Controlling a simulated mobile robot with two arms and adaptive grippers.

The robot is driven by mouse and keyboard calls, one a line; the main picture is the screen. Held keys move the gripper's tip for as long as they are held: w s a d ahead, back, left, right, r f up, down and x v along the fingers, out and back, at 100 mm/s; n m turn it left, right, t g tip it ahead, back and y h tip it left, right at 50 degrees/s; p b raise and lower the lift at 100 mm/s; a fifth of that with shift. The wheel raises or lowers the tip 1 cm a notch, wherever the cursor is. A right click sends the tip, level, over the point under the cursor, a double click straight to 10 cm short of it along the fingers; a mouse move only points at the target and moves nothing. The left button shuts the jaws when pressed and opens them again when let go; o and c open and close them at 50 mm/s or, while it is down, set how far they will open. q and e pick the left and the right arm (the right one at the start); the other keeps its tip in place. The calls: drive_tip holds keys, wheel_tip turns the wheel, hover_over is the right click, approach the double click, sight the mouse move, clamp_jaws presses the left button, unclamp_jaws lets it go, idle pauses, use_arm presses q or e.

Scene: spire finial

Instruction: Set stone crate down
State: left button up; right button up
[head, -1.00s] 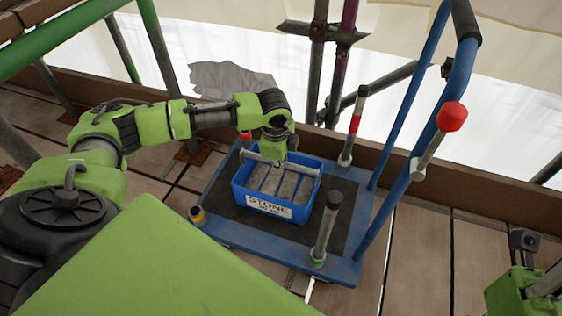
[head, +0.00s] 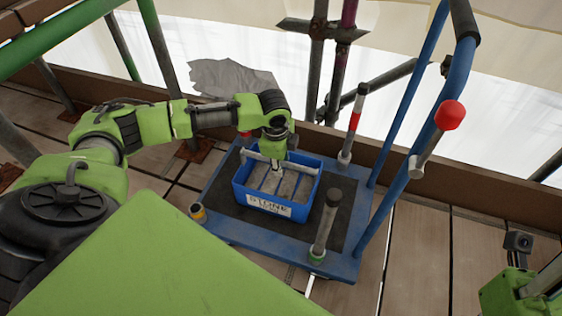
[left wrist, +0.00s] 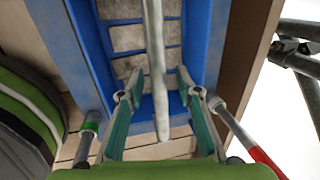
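A blue crate (head: 247,192) labelled STONE, holding grey stone blocks, rests on the dark mat of a blue platform cart. It sits upright with a pale bar handle across its top. My left gripper (head: 272,172) reaches down at the handle. In the left wrist view its two teal fingers (left wrist: 158,88) are spread apart, one on each side of the handle (left wrist: 157,60), with gaps visible. The crate's blue wall (left wrist: 200,35) and stones (left wrist: 127,38) show below. Of my right arm, only a green part shows at the lower right edge; its gripper is out of view.
The blue cart (head: 340,268) has a tall rail (head: 462,75) on its right. Short posts stand near the crate, including a grey one (head: 326,225) and a red-and-white one (head: 354,125). Plank flooring (head: 420,250) and scaffold poles (head: 317,60) surround it.

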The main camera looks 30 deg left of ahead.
use_arm(q)
drive_tip(key=shift+s+r, duration=0.1)
drive_tip(key=shift+r, duration=0.1)
wheel_tip(320, 180, up, 11)
drive_tip(key=s, duration=0.2)
drive_tip(key=shift+d+r, duration=0.15)
drive_tip(key=shift+d, duration=0.15)
drive_tip(key=shift+s, duration=0.15)
